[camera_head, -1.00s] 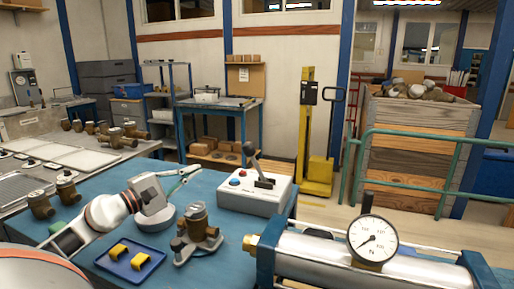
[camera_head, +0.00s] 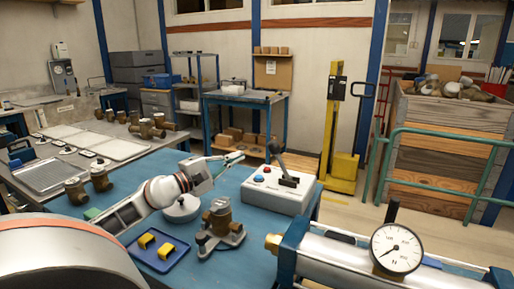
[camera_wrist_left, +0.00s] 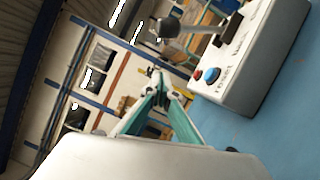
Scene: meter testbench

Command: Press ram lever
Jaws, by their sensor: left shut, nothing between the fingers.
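The ram lever (camera_head: 280,163) stands up from a slot in a white control box (camera_head: 265,197) on the blue bench, and leans to the left at its dark knob. The box also has a red and a blue button. My left gripper (camera_head: 241,155) is shut and empty, left of the lever and apart from it. In the left wrist view the closed green fingers (camera_wrist_left: 156,78) point forward, and the lever (camera_wrist_left: 176,28) shows above and to their right, with the box (camera_wrist_left: 250,65) at the right. My right gripper is not in view.
A brass meter on a stand (camera_head: 220,226) and a blue tray (camera_head: 157,251) with yellow pieces lie in front of my left arm. A cylinder with a pressure gauge (camera_head: 396,249) fills the front right. Bare blue bench lies around the box.

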